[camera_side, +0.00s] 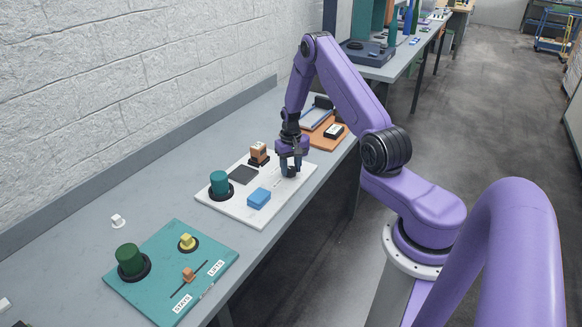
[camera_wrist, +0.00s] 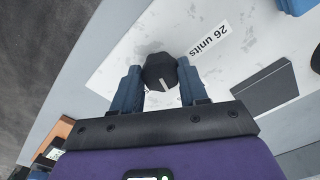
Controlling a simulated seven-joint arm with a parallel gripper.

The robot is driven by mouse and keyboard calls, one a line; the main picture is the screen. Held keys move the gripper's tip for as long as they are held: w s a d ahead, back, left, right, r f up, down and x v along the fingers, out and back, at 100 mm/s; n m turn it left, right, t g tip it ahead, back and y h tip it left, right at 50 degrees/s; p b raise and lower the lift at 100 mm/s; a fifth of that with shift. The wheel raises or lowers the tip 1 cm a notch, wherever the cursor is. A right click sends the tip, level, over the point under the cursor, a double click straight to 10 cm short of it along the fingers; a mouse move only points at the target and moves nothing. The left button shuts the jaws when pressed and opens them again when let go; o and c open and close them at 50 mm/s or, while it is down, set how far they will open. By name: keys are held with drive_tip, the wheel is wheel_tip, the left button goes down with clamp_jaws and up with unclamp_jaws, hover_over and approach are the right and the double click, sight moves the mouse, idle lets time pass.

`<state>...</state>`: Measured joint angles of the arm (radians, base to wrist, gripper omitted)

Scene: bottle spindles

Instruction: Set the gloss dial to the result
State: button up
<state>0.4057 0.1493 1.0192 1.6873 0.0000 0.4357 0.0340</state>
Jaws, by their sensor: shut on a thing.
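The dial is a dark knob with a white pointer line (camera_wrist: 160,70), set on the white board (camera_side: 234,212). In the side view the dial (camera_side: 292,172) is mostly hidden between my fingers. My gripper (camera_side: 290,168) points down at the board's far right end. In the wrist view my gripper (camera_wrist: 158,78) has one blue finger on each side of the dial and is shut on it. The pointer line slants toward the palm. A printed label reading "26 units" (camera_wrist: 209,40) lies on the board beside the dial. No gloss marking is readable.
The white board also carries a teal cylinder (camera_side: 220,183), a blue block (camera_side: 258,198), a dark flat pad (camera_side: 243,174) and an orange-brown block (camera_side: 259,152). A teal panel (camera_side: 150,290) with knobs and a slider lies nearer. An orange board (camera_side: 318,139) lies behind my gripper.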

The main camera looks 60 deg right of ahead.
sight(290, 169)
drive_tip(key=m, duration=0.4)
drive_tip(key=shift+w, duration=0.15)
drive_tip(key=shift+m, duration=1.9)
drive_tip(key=o, duration=1.1)
drive_tip(key=shift+c, duration=0.2)
wheel_tip(290, 169, up, 18)
drive_tip(key=shift+f, duration=0.2)
